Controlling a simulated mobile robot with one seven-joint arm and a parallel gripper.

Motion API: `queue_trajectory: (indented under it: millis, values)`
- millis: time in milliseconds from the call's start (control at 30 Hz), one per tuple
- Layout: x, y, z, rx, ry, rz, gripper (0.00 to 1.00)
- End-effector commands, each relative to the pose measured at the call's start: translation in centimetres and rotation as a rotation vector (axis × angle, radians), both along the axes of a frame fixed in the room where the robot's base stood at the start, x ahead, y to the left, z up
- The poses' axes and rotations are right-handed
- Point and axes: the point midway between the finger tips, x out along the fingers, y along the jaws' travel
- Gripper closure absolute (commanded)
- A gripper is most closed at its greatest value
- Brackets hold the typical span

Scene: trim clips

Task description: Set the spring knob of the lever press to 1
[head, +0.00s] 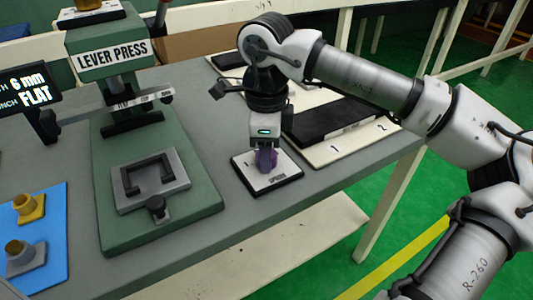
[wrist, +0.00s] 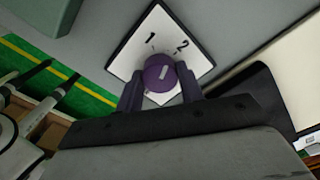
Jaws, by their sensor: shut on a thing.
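The purple spring knob (wrist: 158,73) sits on a white plate (wrist: 128,62) with a dark edge. The plate carries the printed numbers 1 and 2, and the knob's pale mark slants up and right, on the side of the 2 rather than the 1. My gripper (wrist: 160,86) has one finger on each side of the knob and is shut on it. In the head view the knob (head: 265,161) is mostly covered by my gripper (head: 266,152), which comes down from above. The green lever press (head: 117,60) stands to the left of the plate.
A dark display (head: 28,90) reads 6 mm and FLAT. A blue mat (head: 55,222) at the left holds yellow and grey parts. A black pad (head: 335,118) and a cream board marked 1 and 2 (head: 350,148) lie right of the plate. Grey table (head: 235,215) is bare in front.

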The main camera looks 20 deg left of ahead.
Motion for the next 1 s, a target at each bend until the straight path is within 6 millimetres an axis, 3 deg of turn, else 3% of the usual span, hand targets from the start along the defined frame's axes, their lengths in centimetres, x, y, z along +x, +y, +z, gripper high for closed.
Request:
queue_trajectory:
  millis: [500, 1000]
  values:
    - [0.03, 0.06, 0.00, 0.003, -0.001, 0.454, 0.85]
    - [0.06, 0.04, 0.07, 0.002, -0.001, 0.654, 0.85]
